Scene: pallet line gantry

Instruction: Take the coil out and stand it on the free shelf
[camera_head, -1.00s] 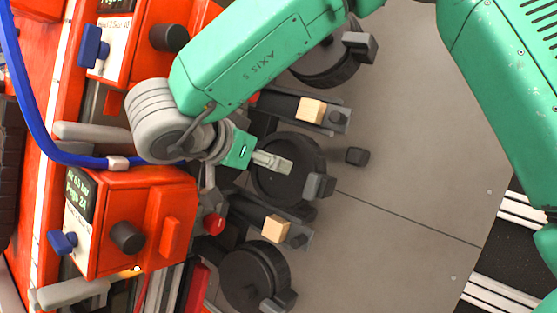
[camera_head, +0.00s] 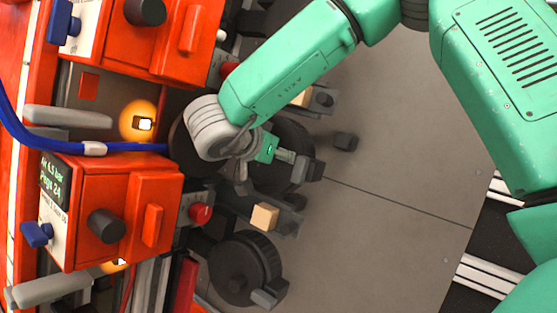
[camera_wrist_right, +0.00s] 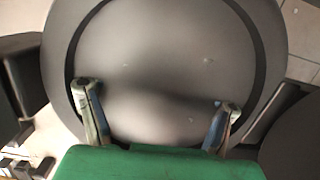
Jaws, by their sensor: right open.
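I cannot tell for sure which thing is the coil or which is the free shelf. A dark round disc (camera_head: 292,138) with a raised rim lies under my right gripper (camera_head: 284,156) in the head view. In the right wrist view the disc face (camera_wrist_right: 165,50) fills most of the picture. There my right gripper (camera_wrist_right: 158,98) is open, its two fingers apart in front of the disc with nothing seen between them. Whether the fingertips touch it I cannot tell. My left gripper is not in view.
Orange boxes with dark knobs, one lower (camera_head: 110,210) and one upper (camera_head: 150,40), stand at the left. A blue hose (camera_head: 60,143) runs between them. Another dark disc (camera_head: 245,268) and a wooden block (camera_head: 265,217) lie below. The grey floor (camera_head: 390,130) at the right is clear.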

